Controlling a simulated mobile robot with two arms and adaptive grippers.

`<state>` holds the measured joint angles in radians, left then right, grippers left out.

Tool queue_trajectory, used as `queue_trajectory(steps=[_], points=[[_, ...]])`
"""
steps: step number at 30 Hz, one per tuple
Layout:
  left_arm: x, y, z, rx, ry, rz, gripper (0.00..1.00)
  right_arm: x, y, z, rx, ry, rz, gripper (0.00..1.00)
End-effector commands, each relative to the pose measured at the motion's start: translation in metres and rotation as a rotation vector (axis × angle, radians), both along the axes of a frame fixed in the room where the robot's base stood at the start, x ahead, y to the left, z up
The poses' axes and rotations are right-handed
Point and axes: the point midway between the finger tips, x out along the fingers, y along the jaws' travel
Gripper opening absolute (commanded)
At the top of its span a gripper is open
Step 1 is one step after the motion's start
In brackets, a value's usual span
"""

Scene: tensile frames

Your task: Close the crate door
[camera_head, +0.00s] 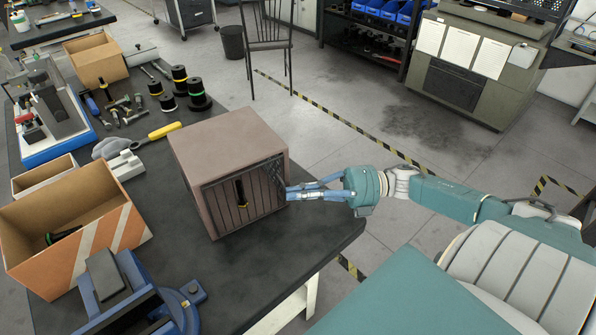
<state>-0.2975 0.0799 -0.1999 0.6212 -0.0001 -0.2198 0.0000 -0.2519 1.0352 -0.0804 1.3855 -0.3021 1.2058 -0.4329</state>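The crate (228,139) is a brownish-pink box standing on the dark workbench, with its front facing the bottom right. Its door (224,208) is a dark barred grille across the front. I cannot tell whether the door is fully shut or slightly ajar. A dark object with a yellow part (240,190) shows at the grille. My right gripper (289,192) reaches in from the right, its blue fingers pointing left at the door's right edge. Whether they touch it, and whether they are closed together, is unclear. My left gripper is out of view.
An orange-striped open box (112,231) stands left of the crate, with a blue vise (186,297) in front. A yellow-handled tool (164,130) and black spools (198,98) lie behind. The bench edge is close to the crate's right; open floor lies beyond.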

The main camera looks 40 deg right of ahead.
Motion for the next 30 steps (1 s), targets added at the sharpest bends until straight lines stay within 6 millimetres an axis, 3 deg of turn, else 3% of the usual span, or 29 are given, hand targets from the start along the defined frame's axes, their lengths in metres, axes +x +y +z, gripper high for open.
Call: queue_trajectory(steps=[14,30], points=[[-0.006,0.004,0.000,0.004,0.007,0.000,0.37,-0.004,-0.008,-0.001,0.000,0.001,-0.002,0.00],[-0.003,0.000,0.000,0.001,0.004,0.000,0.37,-0.055,-0.094,-0.003,-0.002,0.001,-0.004,0.00]])
